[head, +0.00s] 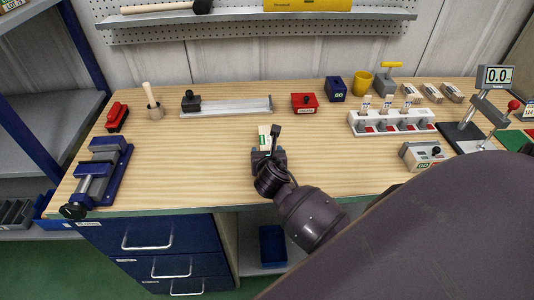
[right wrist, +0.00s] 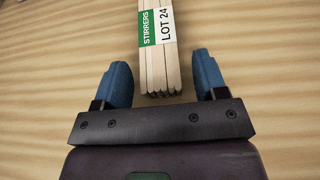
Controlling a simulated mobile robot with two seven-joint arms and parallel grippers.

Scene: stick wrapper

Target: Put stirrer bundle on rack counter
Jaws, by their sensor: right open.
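The stirrer bundle (right wrist: 158,62) is a set of pale flat sticks with a green and white label reading STIRRERS LOT 24. It lies on the wooden worktop, and in the head view it is a small pale shape (head: 264,132) just beyond my right gripper (head: 268,152). In the right wrist view, my right gripper (right wrist: 163,76) is open. The near end of the bundle lies between its blue fingers, with a gap on both sides. A white rack-like unit (head: 392,122) with several slots stands at the right of the worktop. My left gripper is not in view.
A blue vise (head: 100,172) stands at the left and a metal sealer-like bar (head: 228,105) at the back. A red box (head: 304,103), a blue box (head: 335,88) and a yellow cup (head: 363,84) stand behind. A scale-like display (head: 495,76) stands far right. The worktop's middle is clear.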

